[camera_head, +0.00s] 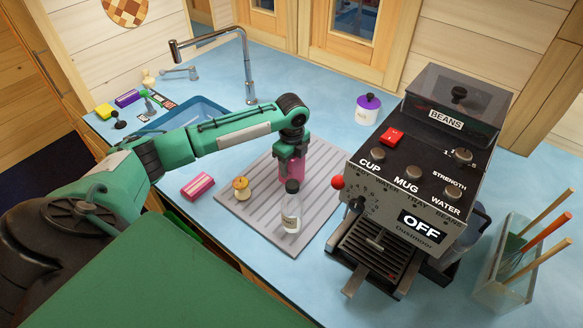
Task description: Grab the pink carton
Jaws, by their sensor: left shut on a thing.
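The pink carton (297,174) stands on the grey ribbed mat (240,215), just behind a clear bottle with a dark cap (291,212). The bottle hides part of the carton's lower front. My left gripper (290,153) reaches down from above and is shut on the upper part of the carton. I cannot tell whether the carton still touches the mat. My right gripper is not in view.
The coffee machine (420,170) stands close on the right. A tall tap (248,70) rises behind. A purple-lidded jar (367,109) stands at the back.

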